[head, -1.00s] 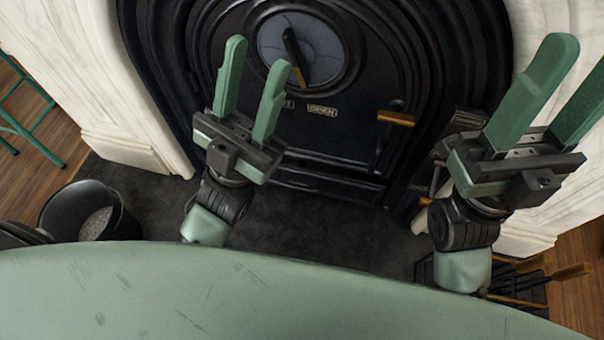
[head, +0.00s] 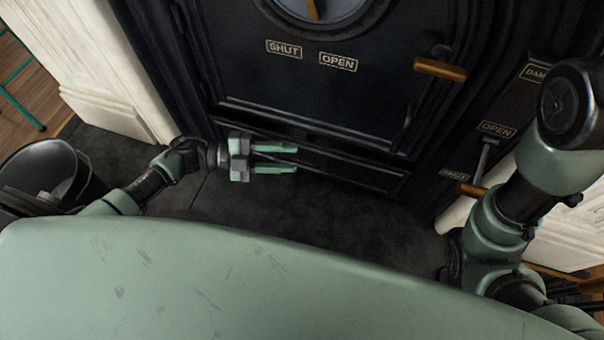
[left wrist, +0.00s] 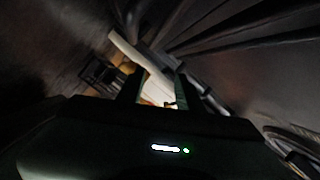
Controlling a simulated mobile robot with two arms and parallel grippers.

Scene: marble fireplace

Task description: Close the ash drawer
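The ash drawer (head: 355,172) is the long, low dark panel under the stove door in the head view. My left gripper (head: 296,158) is in front of its left part, with its green fingers pointing right along the panel. The fingers are apart with nothing seen between them. They partly cover the drawer front. I cannot tell whether they touch it, or how far out the drawer stands. The left wrist view is dark; the two fingers of my left gripper (left wrist: 155,90) show apart there. My right gripper is out of view; only its arm shows at the right.
The stove door (head: 300,90) is above, with a brass-coloured handle (head: 440,69). A damper lever (head: 480,165) is at the right. A dark bucket (head: 45,172) stands at the left. Dark hearth (head: 330,220) lies bare before the stove.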

